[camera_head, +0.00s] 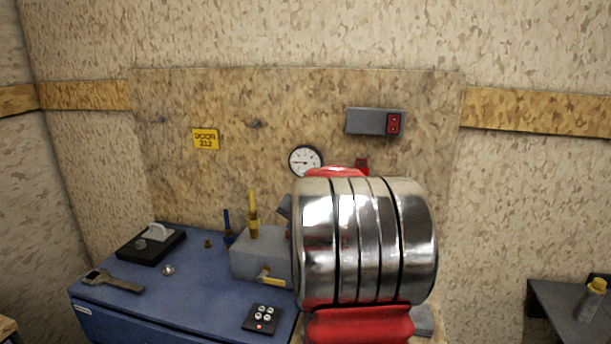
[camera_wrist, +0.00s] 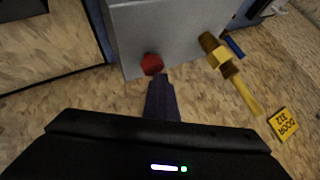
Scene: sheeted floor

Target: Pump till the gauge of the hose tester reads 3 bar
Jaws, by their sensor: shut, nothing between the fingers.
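The hose tester is a grey box (camera_head: 262,257) on the blue bench, with an upright brass-yellow handle (camera_head: 253,214) on top. A round white gauge (camera_head: 305,161) is on the board behind; its needle points about left, and its figures are too small to read. In the wrist view the grey box (camera_wrist: 180,30) carries a red knob (camera_wrist: 152,64) and the brass-yellow handle (camera_wrist: 232,75). My gripper (camera_wrist: 161,80) is shut and empty, its tips just by the red knob; I cannot tell whether they touch. In the head view my arm hides it and the box's right side.
A wrench (camera_head: 113,282), a black tray (camera_head: 151,246) and a black block with several round studs (camera_head: 262,319) lie on the blue bench (camera_head: 190,285). A grey switch box (camera_head: 368,121) and a yellow sign (camera_head: 206,139) are on the board. A bottle (camera_head: 592,299) stands far right.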

